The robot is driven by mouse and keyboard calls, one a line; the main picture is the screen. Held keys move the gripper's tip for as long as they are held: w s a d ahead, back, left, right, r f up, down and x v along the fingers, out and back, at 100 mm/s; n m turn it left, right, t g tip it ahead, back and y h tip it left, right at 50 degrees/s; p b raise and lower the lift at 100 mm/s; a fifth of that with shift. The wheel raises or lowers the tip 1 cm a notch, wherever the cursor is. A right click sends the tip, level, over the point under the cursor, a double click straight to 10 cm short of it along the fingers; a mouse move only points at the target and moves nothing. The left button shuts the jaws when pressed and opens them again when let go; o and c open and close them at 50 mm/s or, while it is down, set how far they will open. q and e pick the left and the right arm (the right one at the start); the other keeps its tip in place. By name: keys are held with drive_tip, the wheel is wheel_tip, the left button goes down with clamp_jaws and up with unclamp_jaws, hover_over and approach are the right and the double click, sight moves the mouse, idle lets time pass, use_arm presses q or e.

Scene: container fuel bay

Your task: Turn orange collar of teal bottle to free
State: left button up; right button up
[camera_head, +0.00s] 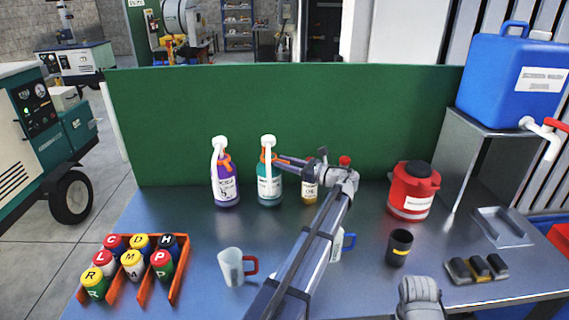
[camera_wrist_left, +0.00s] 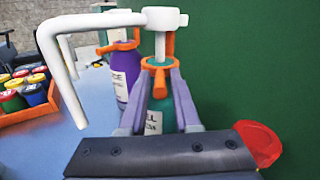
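The teal bottle (camera_head: 269,189) stands upright on the table, with a white pump head and an orange collar (camera_head: 268,158) at its neck. In the left wrist view the collar (camera_wrist_left: 160,66) is an orange ring with a tab pointing towards the camera. My left gripper (camera_head: 279,160) reaches in from the right at collar height. Its two fingers (camera_wrist_left: 161,78) stand apart, one each side of the tab; I cannot tell whether they press on it. The white spout (camera_wrist_left: 62,70) bends down at the left.
A purple bottle (camera_head: 226,190) stands close on the left, an amber bottle (camera_head: 309,193) close on the right. A green panel (camera_head: 380,120) rises behind. A mug (camera_head: 231,267), a dark cup (camera_head: 399,247), a red container (camera_head: 412,195) and an orange rack (camera_head: 147,294) stand around.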

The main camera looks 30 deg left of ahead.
use_arm(q)
drive_tip(key=shift+o, duration=1.1)
drive_tip(key=d, duration=0.8)
drive_tip(key=shift+s+a, duration=0.1)
drive_tip(key=shift+c, duration=0.3)
